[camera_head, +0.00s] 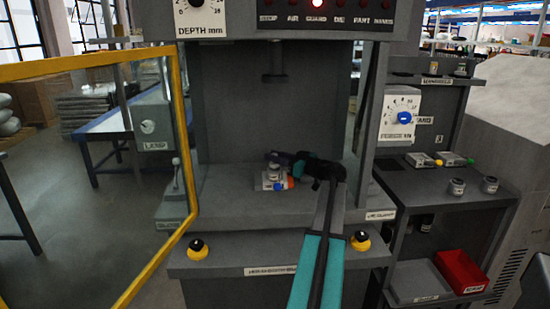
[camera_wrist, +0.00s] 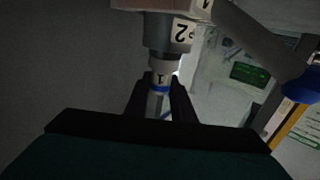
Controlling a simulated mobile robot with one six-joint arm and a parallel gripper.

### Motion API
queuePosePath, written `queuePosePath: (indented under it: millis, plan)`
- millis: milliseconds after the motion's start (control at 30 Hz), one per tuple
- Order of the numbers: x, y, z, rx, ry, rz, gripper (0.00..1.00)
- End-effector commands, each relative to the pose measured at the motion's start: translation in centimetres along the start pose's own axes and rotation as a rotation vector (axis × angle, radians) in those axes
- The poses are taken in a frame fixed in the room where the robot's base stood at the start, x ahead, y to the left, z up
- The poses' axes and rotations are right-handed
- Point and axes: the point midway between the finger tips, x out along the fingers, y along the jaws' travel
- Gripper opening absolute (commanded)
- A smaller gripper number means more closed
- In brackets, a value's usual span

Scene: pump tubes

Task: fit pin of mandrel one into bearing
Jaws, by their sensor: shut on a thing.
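My gripper (camera_head: 275,156) reaches into the press from the right, low over its bed. In the wrist view, my gripper's dark jaws (camera_wrist: 160,98) are shut around a pale, slim mandrel with a blue band (camera_wrist: 158,89) and a small tag that seems to read 1. Just beyond the mandrel, in line with it, is a grey metal cylinder (camera_wrist: 168,38) tagged 2. I cannot tell whether they touch or whether any pin is inside. Below the jaws in the head view is a small white fixture (camera_head: 270,181) with blue and orange parts. I cannot make out the bearing.
The yellow-framed guard door (camera_head: 185,120) stands open at the left. The press ram (camera_head: 275,74) hangs above the bed. Two button posts (camera_head: 198,249) flank the front edge. A side cart at the right holds small metal cylinders (camera_head: 457,187) and a red bin (camera_head: 462,270).

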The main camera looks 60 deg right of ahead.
Motion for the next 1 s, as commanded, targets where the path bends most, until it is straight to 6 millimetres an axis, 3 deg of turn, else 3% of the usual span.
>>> queuePosePath:
  millis: [33,133,567,933,1000]
  plan:
    - [0.0,0.0,-0.1,0.000,0.002,0.000,0.27]
    - [0.0,0.0,-0.1,0.000,0.001,0.000,0.44]
    - [0.0,0.0,-0.3,0.000,0.000,0.000,0.44]
    - [0.1,0.0,-3.6,-0.002,0.002,-0.001,0.44]
    - [-0.5,-0.7,-3.6,0.000,0.001,0.000,0.44]
